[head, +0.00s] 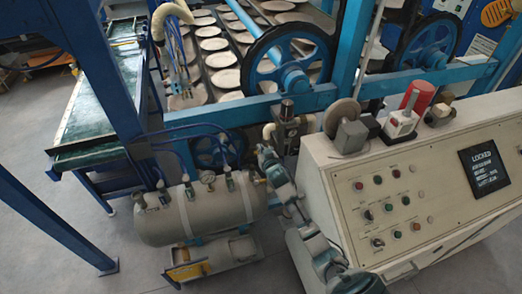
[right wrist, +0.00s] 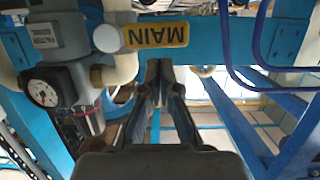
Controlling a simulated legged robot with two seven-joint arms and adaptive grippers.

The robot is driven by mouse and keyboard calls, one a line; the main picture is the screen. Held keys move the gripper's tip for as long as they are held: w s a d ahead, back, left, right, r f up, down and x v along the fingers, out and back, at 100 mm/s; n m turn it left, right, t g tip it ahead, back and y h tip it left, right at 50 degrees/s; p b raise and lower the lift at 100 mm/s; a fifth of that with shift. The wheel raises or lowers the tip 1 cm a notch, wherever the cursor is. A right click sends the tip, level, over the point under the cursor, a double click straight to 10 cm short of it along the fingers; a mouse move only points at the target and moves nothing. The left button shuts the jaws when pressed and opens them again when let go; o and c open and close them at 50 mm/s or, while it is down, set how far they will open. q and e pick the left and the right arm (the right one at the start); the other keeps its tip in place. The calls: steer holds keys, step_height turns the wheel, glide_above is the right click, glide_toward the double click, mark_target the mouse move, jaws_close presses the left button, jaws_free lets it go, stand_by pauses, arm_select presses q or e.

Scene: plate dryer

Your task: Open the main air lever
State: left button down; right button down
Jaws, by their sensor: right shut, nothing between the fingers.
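The main air lever is a yellow handle marked MAIN (right wrist: 155,36), upside down in the right wrist view. It joins a round pale knob on a white pipe fitting beside the grey air filter unit (right wrist: 62,42). My right gripper (right wrist: 160,68) is shut and empty, its fingertips just below the yellow handle in the picture; I cannot tell whether they touch it. In the head view my right gripper (head: 266,154) is beside the filter unit (head: 287,118), right of the grey air tank. The lever is not clearly visible there. My left gripper is not in view.
The grey air tank (head: 200,210) with gauges and blue hoses stands left of my right arm. The control panel (head: 385,200) is close on the right. Blue frame beams and a large wheel (head: 288,65) stand behind.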

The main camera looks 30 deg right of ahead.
steer(key=shift+f, duration=0.55)
step_height(320, 180, down, 8)
steer(key=d+n+t+h+b, duration=0.1)
steer(key=n+h+b, duration=0.4)
steer(key=n, duration=1)
steer(key=shift+s+d+n+b, duration=0.3)
steer(key=shift+d+b, duration=0.15)
steer(key=shift+b, duration=1.4)
